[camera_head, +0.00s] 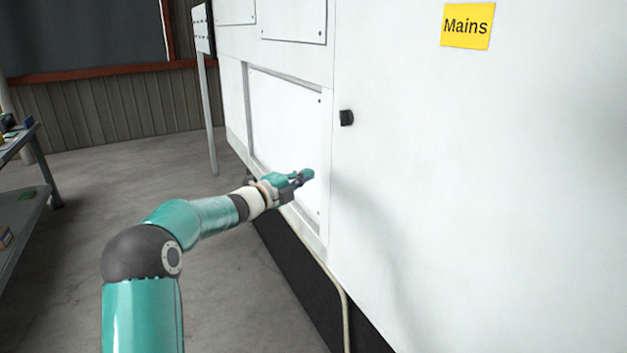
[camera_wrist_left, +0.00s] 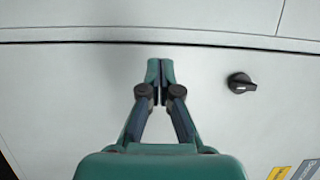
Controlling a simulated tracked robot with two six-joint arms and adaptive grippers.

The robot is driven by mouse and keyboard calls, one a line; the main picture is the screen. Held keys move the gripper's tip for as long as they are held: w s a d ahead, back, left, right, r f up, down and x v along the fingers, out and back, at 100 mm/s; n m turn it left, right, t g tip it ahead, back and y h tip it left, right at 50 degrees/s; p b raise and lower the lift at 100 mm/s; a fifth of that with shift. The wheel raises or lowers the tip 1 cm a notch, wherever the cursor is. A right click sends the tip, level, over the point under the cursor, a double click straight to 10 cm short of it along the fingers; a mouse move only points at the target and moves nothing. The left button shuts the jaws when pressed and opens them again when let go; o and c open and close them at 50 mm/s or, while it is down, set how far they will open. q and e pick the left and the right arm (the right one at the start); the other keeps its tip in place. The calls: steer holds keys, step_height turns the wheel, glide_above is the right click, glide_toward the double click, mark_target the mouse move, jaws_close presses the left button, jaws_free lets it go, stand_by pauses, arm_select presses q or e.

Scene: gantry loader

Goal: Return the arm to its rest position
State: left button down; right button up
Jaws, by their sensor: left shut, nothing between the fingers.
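My left arm comes in from the lower left in the head view, its teal forearm stretched toward the white cabinet (camera_head: 480,180). My left gripper (camera_head: 305,175) is shut and empty, in front of the cabinet's side near the panel edge. In the left wrist view the gripper (camera_wrist_left: 160,65) shows with its fingertips together and nothing between them. Whether the tips touch the cabinet cannot be told. A black rotary knob (camera_head: 346,118) sits on the cabinet above and right of the gripper; in the wrist view the knob (camera_wrist_left: 241,83) is right of the fingertips. My right gripper is not in view.
A yellow "Mains" label (camera_head: 467,26) is on the cabinet. A cable (camera_head: 344,300) runs down by its base. A post-mounted panel (camera_head: 203,30) stands behind. A shelf (camera_head: 25,200) with small items is at the far left. The floor between shelf and cabinet is clear.

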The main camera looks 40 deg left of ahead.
arm_select(q)
steer(key=s+a+b, duration=0.1)
steer(key=s+a, duration=0.1)
steer(key=s, duration=0.4)
steer(key=w+d+f+n+g, duration=0.1)
steer(key=w+d+f+n, duration=0.1)
steer(key=d+f+n, duration=0.45)
steer(key=w+d+f+n+g, duration=0.1)
steer(key=w+d+f+g, duration=0.2)
steer(key=f, duration=0.7)
steer(key=s+d+f+n+g+h+p, duration=0.25)
steer(key=d+f+n, duration=0.35)
steer(key=d+f, duration=0.8)
steer(key=s+d+f+n+g, duration=0.4)
steer(key=s+d+f+g, duration=0.1)
steer(key=s+d+f, duration=0.65)
steer(key=s+d+f+n+g, duration=0.1)
steer(key=s+d+f+g, duration=0.1)
steer(key=s, duration=0.7)
steer(key=s+d+f+n+g+h, duration=0.1)
steer(key=s+d+g, duration=0.3)
steer(key=s+d, duration=0.3)
steer(key=shift+s+f+n, duration=0.35)
steer(key=shift+s+f, duration=0.05)
steer(key=shift+s, duration=0.65)
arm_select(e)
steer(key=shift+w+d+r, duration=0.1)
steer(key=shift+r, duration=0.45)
